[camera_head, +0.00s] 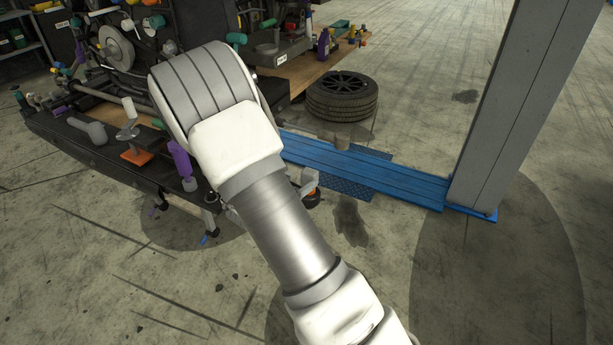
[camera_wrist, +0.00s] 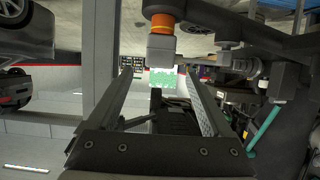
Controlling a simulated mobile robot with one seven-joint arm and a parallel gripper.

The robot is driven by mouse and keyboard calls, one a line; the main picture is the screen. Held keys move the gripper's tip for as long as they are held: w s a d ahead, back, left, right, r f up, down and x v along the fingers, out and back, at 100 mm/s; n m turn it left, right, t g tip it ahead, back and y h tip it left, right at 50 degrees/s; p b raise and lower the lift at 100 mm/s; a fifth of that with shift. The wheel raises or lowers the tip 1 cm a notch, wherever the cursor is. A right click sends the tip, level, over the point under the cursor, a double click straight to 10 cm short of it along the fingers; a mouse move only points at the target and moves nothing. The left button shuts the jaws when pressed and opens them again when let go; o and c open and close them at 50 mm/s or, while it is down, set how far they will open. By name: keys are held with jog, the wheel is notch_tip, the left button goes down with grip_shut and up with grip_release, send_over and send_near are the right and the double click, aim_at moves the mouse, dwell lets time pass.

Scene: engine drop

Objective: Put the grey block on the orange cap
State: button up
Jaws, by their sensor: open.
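The wrist view appears upside down. In it the orange cap (camera_wrist: 162,22) is a short orange cylinder at top centre. A grey block (camera_wrist: 161,49) sits against it, seemingly on its upper side once the picture is turned over. I cannot tell whether it is fully seated. My gripper (camera_wrist: 164,84) is open, with its two fingers apart below the block in the picture. Nothing shows held between them. In the head view my arm hides the gripper, and I cannot surely pick out the cap or block.
A black workbench (camera_head: 75,145) at left carries tools, a purple bottle-like part (camera_head: 182,160) and an orange-based piece (camera_head: 136,156). A tyre (camera_head: 342,95), a blue floor plate (camera_head: 395,180) and a grey lift column (camera_head: 510,100) stand to the right. The near floor is open.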

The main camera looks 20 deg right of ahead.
jog(key=s+a+r+n+t+y, duration=0.1)
jog(key=s+a+r+n+y, duration=0.15)
jog(key=a+r+y, duration=0.45)
jog(key=s+a+r+n+t+y, duration=0.1)
jog(key=s+a+r+n+y, duration=0.2)
jog(key=a+r, duration=0.55)
jog(key=s+d+r+n+g, duration=0.2)
jog(key=s+r, duration=0.1)
jog(key=s, duration=0.9)
jog(key=s+d+r+n+g, duration=0.2)
jog(key=s+r+n, duration=0.1)
jog(key=s, duration=0.9)
jog(key=shift+r+g+y, duration=0.25)
jog(key=shift+g+y, duration=0.15)
